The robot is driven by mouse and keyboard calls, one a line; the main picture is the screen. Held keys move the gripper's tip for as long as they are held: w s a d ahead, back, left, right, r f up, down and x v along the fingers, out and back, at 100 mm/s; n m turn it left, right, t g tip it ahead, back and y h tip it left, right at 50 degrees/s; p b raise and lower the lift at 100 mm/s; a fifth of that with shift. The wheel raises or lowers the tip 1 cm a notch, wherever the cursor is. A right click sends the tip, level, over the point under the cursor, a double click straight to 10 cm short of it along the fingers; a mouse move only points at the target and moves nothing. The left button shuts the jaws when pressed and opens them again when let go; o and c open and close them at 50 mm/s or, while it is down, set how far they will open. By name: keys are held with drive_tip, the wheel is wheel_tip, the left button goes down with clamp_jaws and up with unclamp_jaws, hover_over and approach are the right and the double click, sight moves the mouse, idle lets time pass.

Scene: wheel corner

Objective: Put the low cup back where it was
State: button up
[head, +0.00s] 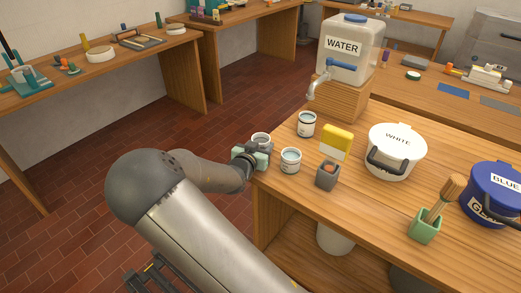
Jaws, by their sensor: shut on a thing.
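My gripper (256,153) is at the left edge of the wooden table, shut on a small light-coloured cup (261,139). The gripper hides the lower part of this cup, so I cannot tell whether its base touches the table. It looks about upright. A second similar cup (290,161) stands just right of the gripper, apart from the held one. A third cup (307,124) stands farther back, near the wooden block under the water container.
On the table (390,210) stand a grey holder (326,177) with a yellow-and-white sponge or card (337,142) behind it, a white bucket (397,155), a blue bucket (493,190) and a green brush pot (425,228). A water container (350,55) with its tap stands at the back.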

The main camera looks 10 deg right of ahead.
drive_tip(key=shift+f, duration=0.75)
drive_tip(key=shift+f, duration=0.1)
drive_tip(key=o, duration=1)
drive_tip(key=shift+r, duration=0.25)
drive_tip(key=v, duration=1.2)
drive_tip(key=shift+f+p, duration=0.15)
drive_tip(key=shift+p, duration=0.2)
